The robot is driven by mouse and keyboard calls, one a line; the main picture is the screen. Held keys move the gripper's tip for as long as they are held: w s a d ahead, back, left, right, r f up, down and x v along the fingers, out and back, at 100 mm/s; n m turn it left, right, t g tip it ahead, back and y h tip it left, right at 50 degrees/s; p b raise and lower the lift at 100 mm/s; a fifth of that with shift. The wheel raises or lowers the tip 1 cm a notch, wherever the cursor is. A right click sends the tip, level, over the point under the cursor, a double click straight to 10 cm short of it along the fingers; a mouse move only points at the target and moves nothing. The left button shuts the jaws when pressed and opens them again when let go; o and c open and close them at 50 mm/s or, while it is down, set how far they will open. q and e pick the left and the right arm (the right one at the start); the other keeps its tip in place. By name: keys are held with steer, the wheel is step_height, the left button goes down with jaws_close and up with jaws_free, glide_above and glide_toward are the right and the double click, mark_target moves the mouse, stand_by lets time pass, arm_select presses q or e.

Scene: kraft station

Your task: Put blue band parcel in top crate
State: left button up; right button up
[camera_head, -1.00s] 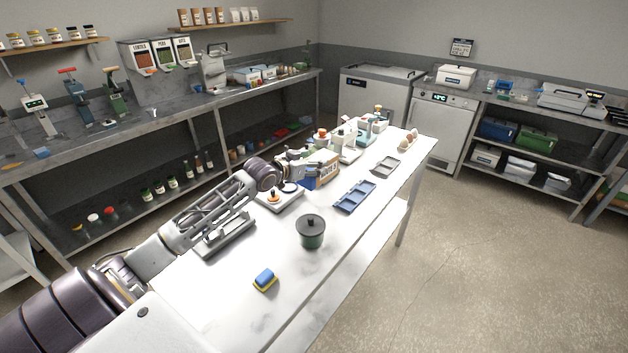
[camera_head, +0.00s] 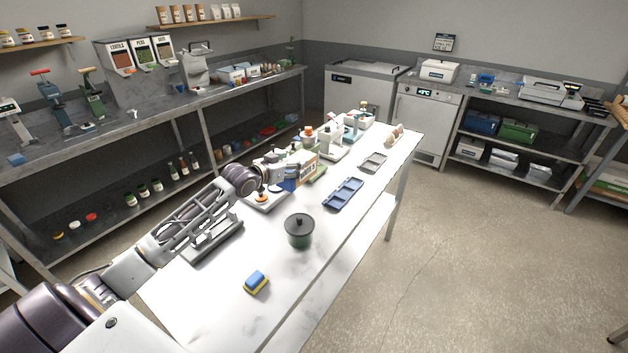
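A brown cardboard parcel with a blue band (camera_head: 303,169) is beyond the middle of the white table, among several small items. My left arm reaches in from the lower left, and my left gripper (camera_head: 277,164) is right at the near left side of the parcel. Its fingertips are small and partly hidden, so I cannot tell whether they grip it. My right gripper is not in view. A blue crate (camera_head: 483,122) and a green crate (camera_head: 518,131) stand on the upper shelf under the right counter. I cannot tell which crate is the top crate.
Open floor lies right of the table.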

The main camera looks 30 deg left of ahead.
arm_select(q)
steer(key=shift+f, duration=3.05)
steer(key=shift+f+p, duration=0.35)
steer(key=shift+f, duration=1.55)
steer(key=o, duration=1.3)
steer(key=shift+f, duration=0.1)
steer(key=shift+s, duration=0.2)
steer(key=shift+v, duration=5.8)
